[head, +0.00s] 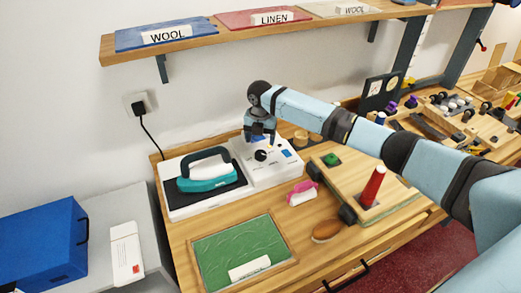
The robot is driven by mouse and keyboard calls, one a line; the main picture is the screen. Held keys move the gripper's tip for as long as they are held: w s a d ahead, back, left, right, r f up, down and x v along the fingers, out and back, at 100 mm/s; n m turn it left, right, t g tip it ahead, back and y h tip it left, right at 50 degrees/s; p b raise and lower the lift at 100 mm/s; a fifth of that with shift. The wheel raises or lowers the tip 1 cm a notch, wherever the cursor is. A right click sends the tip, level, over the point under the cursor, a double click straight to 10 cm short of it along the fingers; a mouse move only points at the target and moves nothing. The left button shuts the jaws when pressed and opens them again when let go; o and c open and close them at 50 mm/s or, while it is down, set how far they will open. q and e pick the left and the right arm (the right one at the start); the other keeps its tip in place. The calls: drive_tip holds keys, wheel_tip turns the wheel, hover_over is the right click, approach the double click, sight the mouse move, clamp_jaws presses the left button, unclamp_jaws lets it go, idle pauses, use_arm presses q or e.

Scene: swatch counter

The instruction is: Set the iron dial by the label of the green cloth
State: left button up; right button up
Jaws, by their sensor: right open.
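The green cloth (238,246) lies in a shallow wooden frame at the front of the counter. Its white label (250,269) has writing too small to read. A teal iron (206,184) with a dark handle rests on the black pad of a white station. The black dial (261,156) is on the white control box (276,170) right of the iron. Its setting cannot be read. My right gripper (260,141) is open, pointing down just above and behind the dial. I cannot tell whether it touches the box. My left gripper is not in view.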

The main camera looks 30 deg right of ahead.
sight(261, 153)
wheel_tip(261, 153, up, 7)
drive_tip(key=shift+b, duration=0.35)
idle(0.4)
